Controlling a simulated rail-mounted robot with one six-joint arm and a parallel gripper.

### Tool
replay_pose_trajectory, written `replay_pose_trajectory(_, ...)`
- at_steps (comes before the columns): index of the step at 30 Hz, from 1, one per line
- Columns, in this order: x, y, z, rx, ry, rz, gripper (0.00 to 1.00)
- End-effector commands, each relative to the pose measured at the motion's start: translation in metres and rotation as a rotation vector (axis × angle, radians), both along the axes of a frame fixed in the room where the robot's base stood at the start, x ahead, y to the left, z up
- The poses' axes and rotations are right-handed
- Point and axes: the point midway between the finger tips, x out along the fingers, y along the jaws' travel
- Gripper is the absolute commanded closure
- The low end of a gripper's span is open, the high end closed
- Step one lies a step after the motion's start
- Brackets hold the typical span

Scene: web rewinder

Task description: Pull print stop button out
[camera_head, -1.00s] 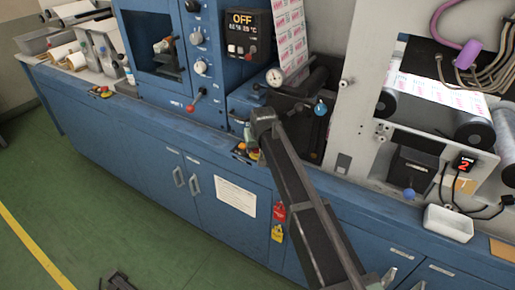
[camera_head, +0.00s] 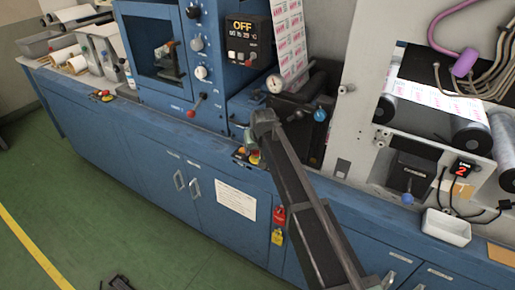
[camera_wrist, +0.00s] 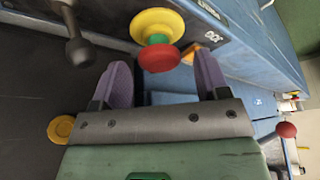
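A red mushroom button (camera_wrist: 159,58) with a green collar and a round yellow base (camera_wrist: 157,24) shows at the top middle of the wrist view. My gripper (camera_wrist: 161,68) is open, with one purple finger on each side of the red head. The head lies between or just beyond the fingertips; I see gaps at both sides and no clear contact. In the head view, the yellow and red controls (camera_head: 241,153) sit on the blue bench edge beside my arm's end, which hides most of my gripper and part of the controls.
Another button station (camera_head: 103,96) stands farther left on the bench. A red-knobbed lever (camera_wrist: 287,130), a dark knob (camera_wrist: 80,51) and a yellow disc (camera_wrist: 61,129) surround the gripper in the wrist view. A white tray (camera_head: 446,227) is at the right. The green floor is open.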

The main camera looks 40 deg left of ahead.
Motion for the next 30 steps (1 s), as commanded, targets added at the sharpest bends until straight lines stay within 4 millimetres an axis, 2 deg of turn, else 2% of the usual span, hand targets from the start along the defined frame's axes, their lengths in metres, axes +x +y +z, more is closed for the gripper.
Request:
replay_pose_trajectory(7, 0.000, 0.000, 0.001, -0.001, 0.001, 0.000, 0.32)
replay_pose_trajectory(10, -0.002, -0.002, 0.008, -0.001, 0.001, 0.000, 0.32)
replay_pose_trajectory(14, -0.007, -0.008, 0.031, -0.001, 0.001, 0.000, 0.32)
replay_pose_trajectory(22, -0.022, -0.028, 0.094, 0.000, 0.000, 0.000, 0.32)
replay_pose_trajectory(25, -0.025, -0.032, 0.102, 0.000, 0.000, 0.000, 0.32)
replay_pose_trajectory(30, -0.026, -0.033, 0.100, 0.000, 0.000, 0.000, 0.32)
